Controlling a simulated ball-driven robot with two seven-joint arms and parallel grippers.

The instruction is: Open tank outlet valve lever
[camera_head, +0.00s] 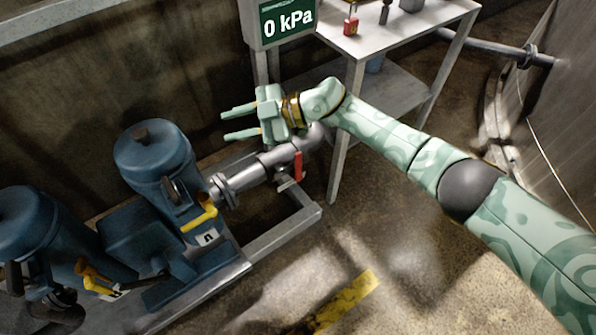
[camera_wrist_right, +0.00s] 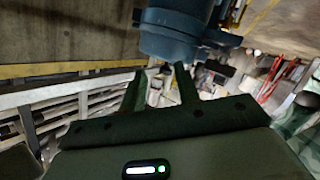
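A red lever (camera_head: 298,165) hangs roughly upright on the valve of the grey pipe (camera_head: 258,168), to the right of the blue pump (camera_head: 160,165). No label shows that it is the tank outlet lever. My right gripper (camera_head: 226,126) is open and empty, above and to the left of the red lever, apart from it. Its fingers point left in the head view. In the right wrist view the open fingers (camera_wrist_right: 160,72) have a blue rounded body (camera_wrist_right: 185,30) beyond them. A red part (camera_wrist_right: 270,85) shows at right there; I cannot tell whether it is the lever. My left gripper is not in view.
Yellow handles (camera_head: 200,218) sit by the blue pumps. A metal table (camera_head: 385,45) stands behind my right arm, and a green 0 kPa display (camera_head: 288,22) stands left of it. A metal frame (camera_head: 295,225) runs under the pipe. The floor (camera_head: 410,245) at front right is clear.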

